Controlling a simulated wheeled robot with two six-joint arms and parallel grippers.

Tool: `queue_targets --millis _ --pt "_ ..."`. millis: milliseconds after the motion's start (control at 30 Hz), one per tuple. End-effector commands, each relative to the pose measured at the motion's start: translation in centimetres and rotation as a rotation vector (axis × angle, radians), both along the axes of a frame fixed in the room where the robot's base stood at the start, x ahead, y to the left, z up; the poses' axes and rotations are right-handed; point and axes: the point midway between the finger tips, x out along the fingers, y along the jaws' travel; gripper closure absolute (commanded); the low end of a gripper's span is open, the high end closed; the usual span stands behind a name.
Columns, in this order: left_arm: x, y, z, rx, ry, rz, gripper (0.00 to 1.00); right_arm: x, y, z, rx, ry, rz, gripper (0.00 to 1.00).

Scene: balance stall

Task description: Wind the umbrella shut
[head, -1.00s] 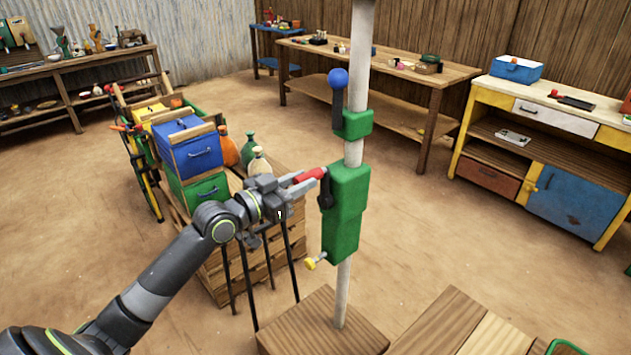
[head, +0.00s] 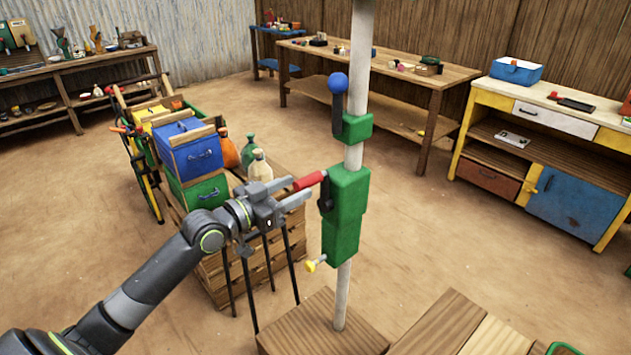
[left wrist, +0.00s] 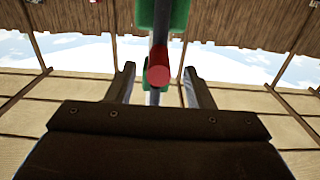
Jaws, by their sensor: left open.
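The umbrella's pale pole (head: 356,75) stands upright in a wooden base (head: 322,325); its canopy is out of the head view. A green crank box (head: 347,212) sits on the pole, with a black crank arm (head: 325,195) and a red handle (head: 310,180) pointing left. My left gripper (head: 301,188) is open at the red handle's free end. In the left wrist view the red handle (left wrist: 158,72) shows end-on between the spread fingers, apart from both. My right gripper is not in view.
A black lever with a blue ball (head: 337,83) is above the box, and a yellow knob (head: 311,266) below it. A crate stack with blue (head: 190,155) and green boxes stands behind my left arm. A wooden platform (head: 440,335) is at the front. Open floor lies to the right.

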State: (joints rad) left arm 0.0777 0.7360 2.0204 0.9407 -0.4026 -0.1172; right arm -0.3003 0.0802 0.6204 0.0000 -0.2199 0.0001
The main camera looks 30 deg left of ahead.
Motion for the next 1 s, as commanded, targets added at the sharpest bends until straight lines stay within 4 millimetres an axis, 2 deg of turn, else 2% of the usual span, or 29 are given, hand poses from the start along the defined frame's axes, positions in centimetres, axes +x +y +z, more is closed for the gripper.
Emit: queue_targets --millis 600,1000 --pt "-5.7 2.3 0.1 0.002 0.001 -0.001 0.53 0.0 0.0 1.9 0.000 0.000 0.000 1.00" --pt "-6.2 2.5 0.0 -0.001 -0.001 -0.001 0.53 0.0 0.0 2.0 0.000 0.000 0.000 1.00"
